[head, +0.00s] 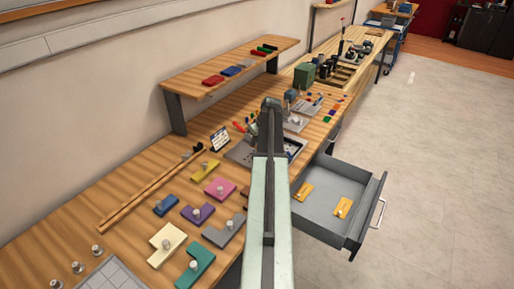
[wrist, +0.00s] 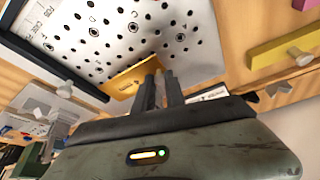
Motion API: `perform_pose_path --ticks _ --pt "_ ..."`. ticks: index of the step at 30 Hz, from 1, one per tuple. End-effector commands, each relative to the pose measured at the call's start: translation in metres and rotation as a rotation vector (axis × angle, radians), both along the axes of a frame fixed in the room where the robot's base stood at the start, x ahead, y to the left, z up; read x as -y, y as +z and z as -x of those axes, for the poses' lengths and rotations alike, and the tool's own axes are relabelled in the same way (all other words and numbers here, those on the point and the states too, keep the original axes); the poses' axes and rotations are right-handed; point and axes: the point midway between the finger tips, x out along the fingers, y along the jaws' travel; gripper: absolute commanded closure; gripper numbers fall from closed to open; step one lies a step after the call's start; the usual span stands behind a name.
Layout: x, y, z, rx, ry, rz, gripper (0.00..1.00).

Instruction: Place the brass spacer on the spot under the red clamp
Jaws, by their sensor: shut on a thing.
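My gripper (wrist: 161,74) shows in the wrist view with its two dark fingers close together, shut on the flat brass spacer (wrist: 126,80). The spacer is held over or close by a pale plate dotted with dark holes (wrist: 150,35); I cannot tell whether they touch. In the head view my arm hides the gripper and the held spacer. Small red and other coloured upright handles (head: 238,127) stand by a grey fixture (head: 240,153) left of my arm; I cannot tell which is the red clamp. The spot under it is not visible.
An open grey drawer (head: 322,224) at right holds two brass-coloured plates (head: 343,207). Several coloured knobbed blocks, such as a pink one (head: 220,188), lie on the bench left of my arm. A raised shelf (head: 232,70) stands behind. Floor at right is clear.

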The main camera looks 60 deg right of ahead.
Motion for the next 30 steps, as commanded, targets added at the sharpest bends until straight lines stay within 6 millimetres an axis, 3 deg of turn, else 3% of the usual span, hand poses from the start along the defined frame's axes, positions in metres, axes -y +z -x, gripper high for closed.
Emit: perform_pose_path --ticks 1,3,14,15,17,30 --pt "0.000 -0.021 0.000 0.000 0.000 0.000 1.00" --pt "0.000 -0.029 0.001 0.000 0.000 0.000 1.00" --pt "0.000 -0.029 0.001 0.000 -0.001 0.001 1.00" --pt "0.000 -0.027 0.001 0.000 -0.001 0.000 0.77" --pt "0.000 -0.027 0.001 0.000 -0.001 0.000 0.63" --pt "0.000 -0.018 0.003 0.000 -0.002 0.000 0.63"
